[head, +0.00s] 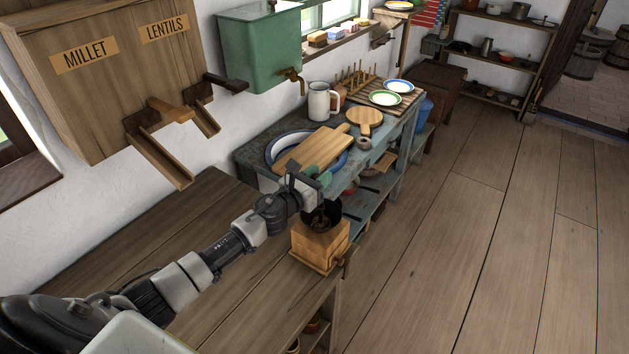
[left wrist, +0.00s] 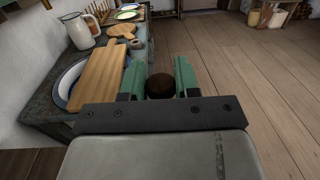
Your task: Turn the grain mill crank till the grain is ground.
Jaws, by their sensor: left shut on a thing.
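The grain mill (head: 318,246) is a light wooden box with a dark hopper bowl on top, at the front right corner of the wooden counter. My left gripper (head: 317,177) is over the mill's top, reaching in from the left. In the left wrist view its green fingers (left wrist: 160,82) are closed around a dark brown round crank knob (left wrist: 160,87). The crank arm is mostly hidden behind the gripper. My right gripper is in neither view.
The wooden counter (head: 190,262) left of the mill is bare. Behind the gripper, a cutting board (head: 309,150) lies over a blue-rimmed basin on the blue-grey worktable, with a white jug (head: 321,101) beyond. Millet and lentil bins (head: 110,75) hang on the wall. Open floor lies right.

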